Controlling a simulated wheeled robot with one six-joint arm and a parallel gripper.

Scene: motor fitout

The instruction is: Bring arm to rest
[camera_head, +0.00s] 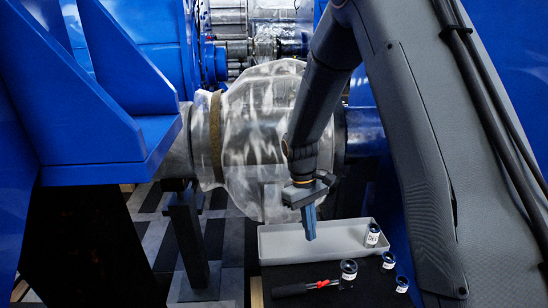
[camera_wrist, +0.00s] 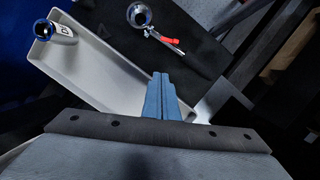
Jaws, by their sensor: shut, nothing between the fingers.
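My gripper (camera_head: 309,222) hangs from my dark arm near the middle of the head view, with its blue fingers pointing down. It is shut and holds nothing. In the head view the fingers overlap the pale grey tray (camera_head: 285,243). In the wrist view the closed fingers (camera_wrist: 161,82) show against the tray's near end (camera_wrist: 100,78). I cannot tell the exact height of the fingertips above the tray.
A labelled jar (camera_head: 372,235) stands in the tray's right end. Two more jars (camera_head: 387,260) (camera_head: 402,284) stand to its right. A plastic-wrapped shaft (camera_head: 262,135) and blue machine frame (camera_head: 90,110) are behind.

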